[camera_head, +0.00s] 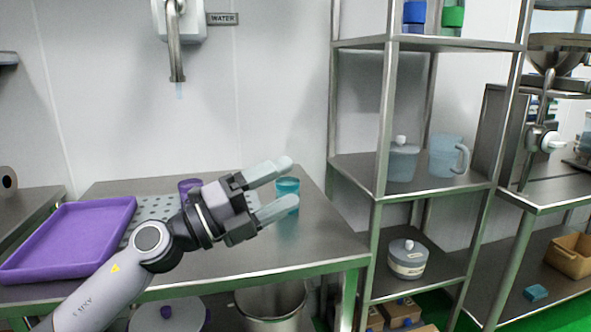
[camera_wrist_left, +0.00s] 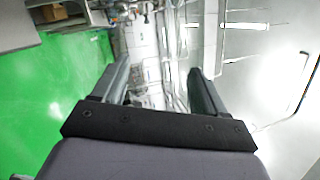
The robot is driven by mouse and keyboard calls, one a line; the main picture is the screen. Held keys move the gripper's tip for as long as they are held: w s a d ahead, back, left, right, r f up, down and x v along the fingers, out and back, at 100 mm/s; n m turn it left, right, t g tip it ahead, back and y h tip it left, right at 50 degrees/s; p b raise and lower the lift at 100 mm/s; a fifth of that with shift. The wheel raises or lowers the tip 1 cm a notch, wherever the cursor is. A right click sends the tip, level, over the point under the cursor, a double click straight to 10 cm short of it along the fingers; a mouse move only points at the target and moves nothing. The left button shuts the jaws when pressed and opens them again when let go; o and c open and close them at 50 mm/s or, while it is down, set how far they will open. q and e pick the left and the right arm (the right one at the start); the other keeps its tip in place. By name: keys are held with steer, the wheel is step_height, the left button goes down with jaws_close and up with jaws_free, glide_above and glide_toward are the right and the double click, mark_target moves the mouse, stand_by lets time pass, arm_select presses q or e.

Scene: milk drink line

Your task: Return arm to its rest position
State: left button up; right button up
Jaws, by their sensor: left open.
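My left arm comes in from the lower left of the head view. Its gripper (camera_head: 282,186) is open, with its two pale fingers spread and pointing right, above the steel table (camera_head: 330,250). Nothing shows between the fingers except a teal cup (camera_head: 288,190), which appears behind them; I cannot tell the exact gap. In the left wrist view the open fingers (camera_wrist_left: 160,80) are apart and empty, with green floor and steel racks beyond. My right gripper is in neither view.
A purple tray (camera_head: 70,238) lies at the table's left. A purple cup (camera_head: 188,187) stands partly behind my gripper. A water tap (camera_head: 175,50) hangs above. A steel shelf (camera_head: 345,172) with jugs stands to the right. The table's right front part is bare.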

arm_select(q)
steer(key=s+a+f+n+t+y, duration=0.2)
steer(key=a+f+n+t+y, duration=0.15)
steer(key=f+n, duration=0.5)
steer(key=s+a+f+n+t+y, duration=0.25)
steer(key=a+f+n+y, duration=0.2)
steer(key=f+n, duration=0.4)
steer(key=s+a+f+n+t+y, duration=0.25)
steer(key=f+n+y, duration=0.35)
steer(key=f, duration=0.4)
steer(key=s+a+f+n+g+y, duration=0.1)
steer(key=s+a+f+n+g, duration=0.25)
steer(key=s+f, duration=0.45)
steer(key=s+a+f+n+g+y, duration=0.1)
steer(key=s+a+f+n+g, duration=0.1)
steer(key=s+f+n+g, duration=0.45)
steer(key=s+a+r+m+t+p, duration=0.1)
steer(key=s+r+p, duration=0.3)
steer(key=r+p, duration=0.4)
steer(key=t+p, duration=0.1)
steer(key=p, duration=0.3)
steer(key=shift+a+r+m+t+y+p, duration=0.15)
steer(key=shift+a+m+t+y+p, duration=0.2)
steer(key=shift+m+y+p, duration=0.05)
